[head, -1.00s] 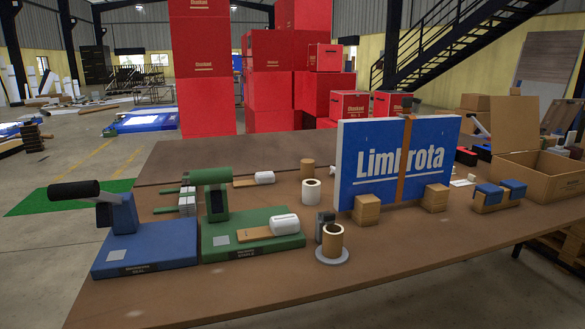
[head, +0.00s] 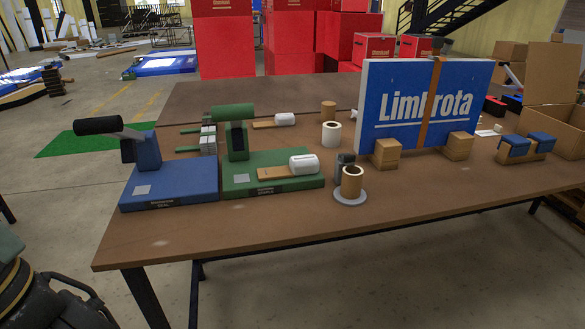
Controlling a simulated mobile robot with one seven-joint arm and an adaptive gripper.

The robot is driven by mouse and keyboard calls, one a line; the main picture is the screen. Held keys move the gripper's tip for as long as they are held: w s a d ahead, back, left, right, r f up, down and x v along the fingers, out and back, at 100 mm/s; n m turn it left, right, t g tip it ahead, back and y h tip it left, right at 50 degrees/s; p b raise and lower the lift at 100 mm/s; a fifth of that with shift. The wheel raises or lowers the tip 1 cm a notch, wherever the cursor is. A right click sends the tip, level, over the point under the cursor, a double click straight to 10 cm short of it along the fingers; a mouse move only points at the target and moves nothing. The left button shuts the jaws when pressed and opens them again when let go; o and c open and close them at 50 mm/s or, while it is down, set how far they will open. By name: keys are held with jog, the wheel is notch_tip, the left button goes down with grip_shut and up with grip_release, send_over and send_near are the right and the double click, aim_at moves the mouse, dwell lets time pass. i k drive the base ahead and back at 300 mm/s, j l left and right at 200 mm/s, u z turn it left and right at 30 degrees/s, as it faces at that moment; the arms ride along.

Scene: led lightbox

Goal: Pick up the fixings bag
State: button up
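I cannot make out a fixings bag for certain in the head view. A small white flat item (head: 487,132) lies on the table right of the blue Limbrota box, too small to identify. No fingers of my gripper show, so I cannot see whether it holds anything.
An open carton (head: 555,115) stands right. The table's front strip is clear.

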aim_at(306, 163)
jog(key=i+l, duration=0.15)
jog(key=l, duration=0.2)
jog(key=i+l, duration=0.35)
jog(key=l, duration=0.3)
jog(key=i+l+u, duration=0.1)
jog(key=l, duration=0.2)
jog(key=i+l, duration=0.2)
jog(key=l, duration=0.15)
jog(key=i+l, duration=0.15)
jog(key=l, duration=0.2)
